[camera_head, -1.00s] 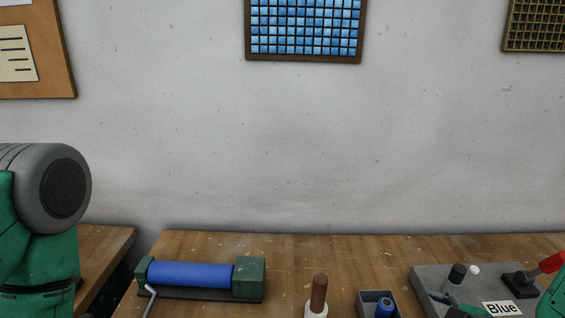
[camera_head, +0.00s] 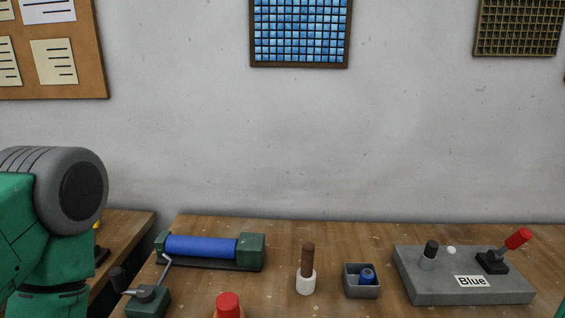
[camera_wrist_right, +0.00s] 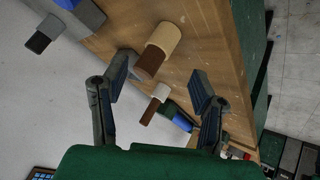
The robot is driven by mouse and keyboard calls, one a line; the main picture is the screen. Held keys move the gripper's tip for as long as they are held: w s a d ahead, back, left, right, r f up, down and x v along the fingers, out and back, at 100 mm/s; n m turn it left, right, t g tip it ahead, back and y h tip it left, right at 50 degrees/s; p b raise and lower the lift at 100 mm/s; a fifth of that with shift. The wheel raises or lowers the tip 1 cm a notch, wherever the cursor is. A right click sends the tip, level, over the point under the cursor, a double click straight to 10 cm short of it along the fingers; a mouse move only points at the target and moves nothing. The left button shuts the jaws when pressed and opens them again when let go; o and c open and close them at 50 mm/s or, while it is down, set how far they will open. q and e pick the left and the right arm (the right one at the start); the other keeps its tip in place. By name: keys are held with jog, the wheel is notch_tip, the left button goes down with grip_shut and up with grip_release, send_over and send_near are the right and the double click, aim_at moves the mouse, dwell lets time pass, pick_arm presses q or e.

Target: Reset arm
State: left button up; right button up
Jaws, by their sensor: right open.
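My right gripper (camera_wrist_right: 160,86) is open and empty in the right wrist view, its two dark fingers spread apart. It hangs in front of the wooden bench (camera_wrist_right: 215,45), and no object sits between its fingertips in its grasp. In the head view my right arm and gripper do not show. My left arm fills the left edge of the head view, with its grey round joint and green links; its gripper is out of view.
On the bench (camera_head: 210,285) stand a blue roller (camera_head: 200,247) with a crank, a brown-handled tool (camera_head: 307,270), a small grey box (camera_head: 362,293) and a grey panel (camera_head: 465,297) labelled "Blue" with a red-tipped lever (camera_head: 518,239). A red knob (camera_head: 228,304) shows in front.

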jog(key=s+f+m+g+h, duration=0.1)
jog(key=s+f+m+g, duration=0.4)
jog(key=s, duration=0.5)
jog(key=s+f+m+g+h, duration=0.1)
jog(key=s+f+m+g, duration=0.25)
jog(key=s+f, duration=0.55)
pick_arm(q)
notch_tip(320, 180, down, 15)
jog(key=d+b, duration=0.2)
jog(key=b, duration=1.4)
jog(key=shift+f, duration=0.2)
pick_arm(e)
notch_tip(320, 180, down, 15)
jog(key=shift+w+d, duration=0.3)
jog(key=shift+d, duration=0.1)
